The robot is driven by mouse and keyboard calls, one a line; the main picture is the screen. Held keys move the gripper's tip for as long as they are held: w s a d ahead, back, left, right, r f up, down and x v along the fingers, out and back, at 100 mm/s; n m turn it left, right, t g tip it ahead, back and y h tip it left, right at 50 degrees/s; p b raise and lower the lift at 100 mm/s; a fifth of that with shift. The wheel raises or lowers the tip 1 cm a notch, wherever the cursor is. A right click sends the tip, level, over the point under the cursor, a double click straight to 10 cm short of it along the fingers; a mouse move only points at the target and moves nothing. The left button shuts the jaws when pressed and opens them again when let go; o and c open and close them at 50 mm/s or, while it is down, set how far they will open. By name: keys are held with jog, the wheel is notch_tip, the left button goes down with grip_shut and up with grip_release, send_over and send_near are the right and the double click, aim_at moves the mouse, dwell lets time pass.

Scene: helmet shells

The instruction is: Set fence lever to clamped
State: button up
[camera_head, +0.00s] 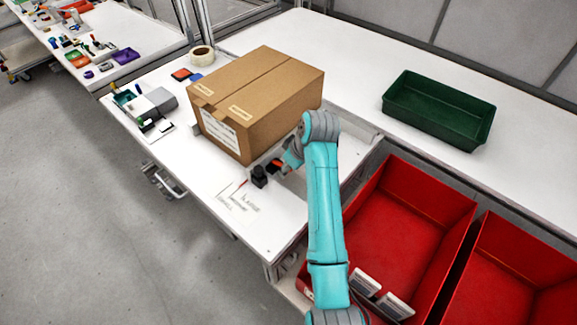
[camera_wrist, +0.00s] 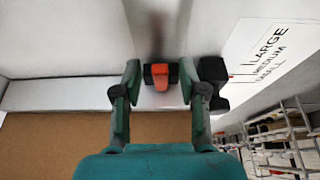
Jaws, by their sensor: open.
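The fence lever, an orange-red handle on a dark base (camera_wrist: 161,76), shows between my fingertips in the wrist view. It is partly visible beside my gripper in the head view (camera_head: 275,165). My gripper (camera_wrist: 160,80) is open, with one finger on each side of the lever; I cannot tell if either touches it. In the head view my gripper (camera_head: 287,164) is low over the table, mostly hidden by my arm. A black block (camera_wrist: 213,72) sits just right of the lever. A white card (camera_wrist: 268,50) beside it reads LARGE, MEDIUM, SMALL.
A large cardboard box (camera_head: 262,90) stands on the white table (camera_head: 215,185), close behind the lever. Two red bins (camera_head: 410,220) lie to the right. A green tray (camera_head: 440,105) is on the rear counter. Small tools and a tape roll (camera_head: 202,55) lie left and behind.

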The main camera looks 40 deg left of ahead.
grip_shut()
jog(key=shift+d+f+y, duration=0.2)
jog(key=shift+f+y, duration=0.2)
jog(key=shift+y, duration=0.2)
jog(key=shift+f+y, duration=0.25)
jog(key=shift+y, duration=0.45)
grip_release()
jog(key=shift+r, duration=0.1)
jog(key=v, duration=1.2)
